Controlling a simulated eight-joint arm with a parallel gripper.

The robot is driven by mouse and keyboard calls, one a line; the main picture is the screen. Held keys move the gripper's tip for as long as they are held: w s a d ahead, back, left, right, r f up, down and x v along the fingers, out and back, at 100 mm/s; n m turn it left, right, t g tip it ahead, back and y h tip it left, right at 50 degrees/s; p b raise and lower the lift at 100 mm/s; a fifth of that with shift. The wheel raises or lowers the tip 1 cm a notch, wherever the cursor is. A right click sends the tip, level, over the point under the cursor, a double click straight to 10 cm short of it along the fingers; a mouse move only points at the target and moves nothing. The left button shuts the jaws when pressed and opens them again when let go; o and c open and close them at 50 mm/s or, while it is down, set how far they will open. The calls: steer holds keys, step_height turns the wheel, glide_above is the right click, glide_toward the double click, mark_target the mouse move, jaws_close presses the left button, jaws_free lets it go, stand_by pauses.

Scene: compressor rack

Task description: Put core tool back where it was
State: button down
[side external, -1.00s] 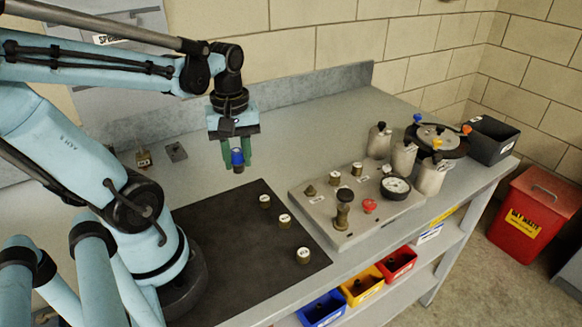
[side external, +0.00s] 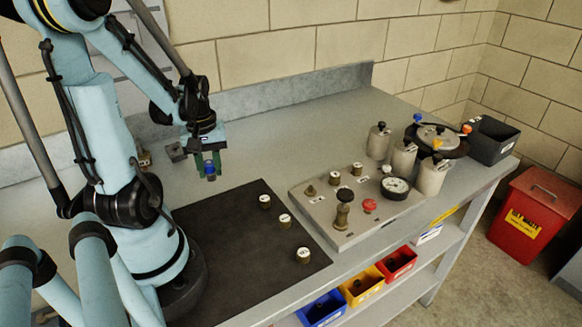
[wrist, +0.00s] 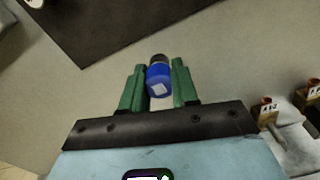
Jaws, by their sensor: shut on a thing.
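My gripper (side external: 208,166) has green fingers shut on a small blue piece (side external: 209,171), which I take to be the core tool. In the wrist view the blue piece (wrist: 158,82) has a dark round end and a pale label, and sits between the fingertips (wrist: 157,85). The side view shows it above the grey bench, just behind the dark mat's back edge. I cannot tell whether the block is the tool's holder.
The dark mat (side external: 235,245) carries several small brass labelled fittings (side external: 285,221). A grey panel (side external: 340,220) with a gauge, a red knob and a black handle stands to the right. Canisters (side external: 403,160) stand behind it. The bench between gripper and back wall is mostly clear.

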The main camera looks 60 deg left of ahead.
mark_target(211, 176)
steer(key=shift+f, duration=1.35)
steer(key=shift+f, duration=0.15)
steer(key=c, duration=0.8)
jaws_free()
steer(key=shift+c, duration=0.2)
